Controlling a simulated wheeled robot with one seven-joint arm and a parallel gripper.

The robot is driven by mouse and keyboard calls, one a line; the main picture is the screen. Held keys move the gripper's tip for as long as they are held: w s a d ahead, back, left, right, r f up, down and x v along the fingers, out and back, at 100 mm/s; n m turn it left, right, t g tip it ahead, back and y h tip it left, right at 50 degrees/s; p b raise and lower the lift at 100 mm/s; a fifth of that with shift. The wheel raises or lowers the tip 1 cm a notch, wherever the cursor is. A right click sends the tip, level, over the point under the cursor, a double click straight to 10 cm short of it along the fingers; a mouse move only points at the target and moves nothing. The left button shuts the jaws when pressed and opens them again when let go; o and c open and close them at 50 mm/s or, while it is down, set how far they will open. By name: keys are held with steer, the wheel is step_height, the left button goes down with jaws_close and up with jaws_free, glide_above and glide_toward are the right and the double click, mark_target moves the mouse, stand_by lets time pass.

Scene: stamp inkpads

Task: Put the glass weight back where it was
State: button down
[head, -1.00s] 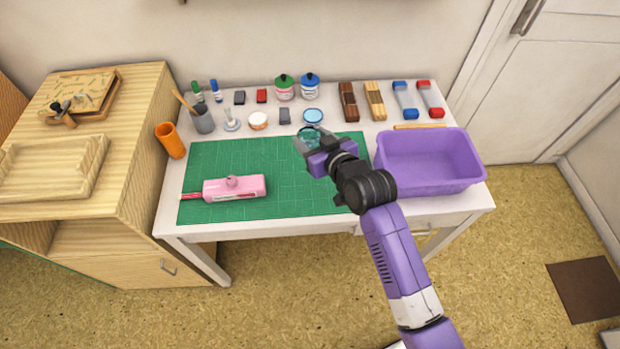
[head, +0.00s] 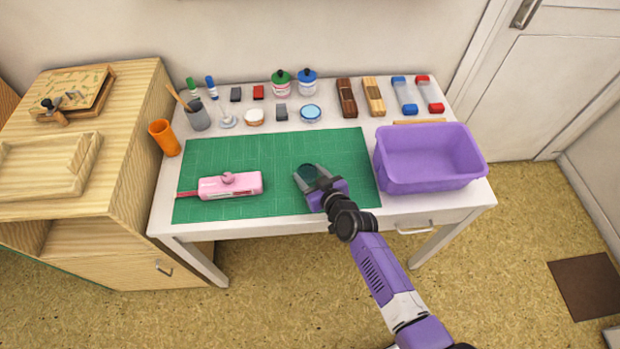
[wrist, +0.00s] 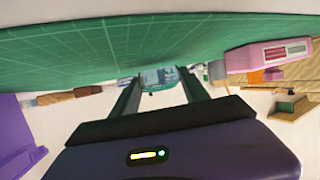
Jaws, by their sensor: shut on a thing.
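The glass weight (head: 308,172) is a clear, greenish disc between the fingertips of my gripper (head: 310,175), over the right part of the green cutting mat (head: 270,160). My gripper is shut on it. In the wrist view the glass weight (wrist: 160,78) shows between the two fingers of my gripper (wrist: 158,84), close to the mat surface (wrist: 100,45). I cannot tell whether the weight touches the mat. The fingers hide part of it in the head view.
A pink stamp tool (head: 230,186) lies on the mat's left part. A purple bin (head: 430,182) stands on the right. Inkpads, jars (head: 281,84), brushes and blocks line the back of the white desk (head: 358,108). The mat between pink tool and gripper is clear.

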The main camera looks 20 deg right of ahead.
steer(key=shift+f, duration=0.4)
steer(key=shift+f, duration=0.1)
steer(key=shift+f+b, duration=0.1)
steer(key=shift+b, duration=0.2)
steer(key=c, duration=0.6)
jaws_free()
steer(key=shift+o, duration=0.2)
steer(key=shift+r+p, duration=0.2)
steer(key=shift+p, duration=0.1)
steer(key=v, duration=1.2)
steer(key=shift+b, duration=0.35)
steer(key=shift+s, duration=0.1)
